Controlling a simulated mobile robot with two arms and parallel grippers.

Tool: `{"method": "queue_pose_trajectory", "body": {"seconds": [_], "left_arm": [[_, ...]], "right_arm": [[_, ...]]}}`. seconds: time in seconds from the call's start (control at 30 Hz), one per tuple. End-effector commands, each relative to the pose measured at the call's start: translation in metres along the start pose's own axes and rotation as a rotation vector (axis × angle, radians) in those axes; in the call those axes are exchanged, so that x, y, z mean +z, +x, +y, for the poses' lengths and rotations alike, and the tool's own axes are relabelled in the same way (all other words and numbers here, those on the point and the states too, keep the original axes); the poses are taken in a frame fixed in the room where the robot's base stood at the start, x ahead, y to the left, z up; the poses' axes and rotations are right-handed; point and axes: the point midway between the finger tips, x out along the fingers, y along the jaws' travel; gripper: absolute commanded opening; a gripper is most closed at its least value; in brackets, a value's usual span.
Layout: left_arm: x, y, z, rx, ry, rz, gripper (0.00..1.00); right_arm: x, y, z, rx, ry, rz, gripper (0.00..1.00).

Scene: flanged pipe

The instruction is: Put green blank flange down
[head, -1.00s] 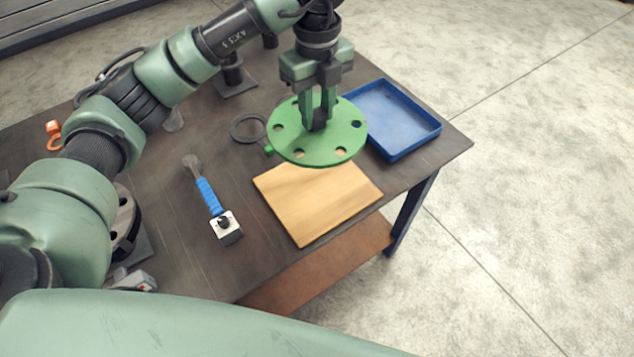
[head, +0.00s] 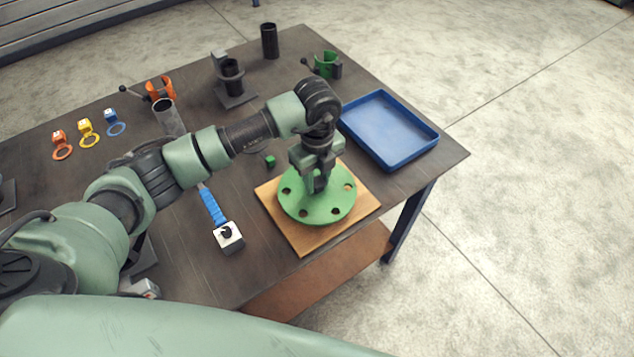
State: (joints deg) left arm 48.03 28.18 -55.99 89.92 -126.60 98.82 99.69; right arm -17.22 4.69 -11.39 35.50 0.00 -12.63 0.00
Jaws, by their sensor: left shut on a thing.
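The green blank flange (head: 318,208) is a round green disc with several bolt holes near its rim. In the head view it is flat over the wooden board (head: 301,240), within the board's outline on most sides. It looks to be on the board or very close above it; I cannot tell which. My left gripper (head: 317,185) points down at the disc's middle and is shut on it; the fingertips are partly hidden by the gripper body. My right gripper is not in view.
A blue tray (head: 435,137) stands right of the board. A magnetic base (head: 229,237) and a blue-handled tool (head: 211,204) lie left. A small green block (head: 270,161), a green clamp (head: 326,64) and coloured tags (head: 87,132) are farther back. The table's front edge is close to the board.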

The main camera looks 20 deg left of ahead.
Motion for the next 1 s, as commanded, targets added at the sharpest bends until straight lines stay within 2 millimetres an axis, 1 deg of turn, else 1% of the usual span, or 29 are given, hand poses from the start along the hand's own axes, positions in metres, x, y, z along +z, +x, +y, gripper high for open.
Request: {"method": "queue_pose_trajectory", "body": {"seconds": [0.1,0.2,0.57,0.6,0.67,0.7,1.0], "left_arm": [[0.000,0.014,-0.001,-0.001,0.000,0.001,0.00],[0.000,0.021,-0.001,-0.002,0.001,0.000,0.00],[0.000,0.025,-0.001,-0.003,0.001,0.000,0.00],[0.000,0.027,0.000,0.000,0.001,0.000,0.32],[0.000,0.026,0.000,0.000,0.001,0.000,0.48],[0.000,0.026,0.000,0.000,0.001,0.000,0.51],[0.000,0.025,0.000,0.000,0.001,0.000,0.51]], "right_arm": [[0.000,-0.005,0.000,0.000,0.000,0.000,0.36],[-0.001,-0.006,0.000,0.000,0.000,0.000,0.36],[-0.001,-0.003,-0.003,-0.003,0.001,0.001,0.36],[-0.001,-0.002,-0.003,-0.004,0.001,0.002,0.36],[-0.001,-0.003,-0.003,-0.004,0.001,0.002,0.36],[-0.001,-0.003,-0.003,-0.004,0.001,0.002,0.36],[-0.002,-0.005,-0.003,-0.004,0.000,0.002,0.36]]}}
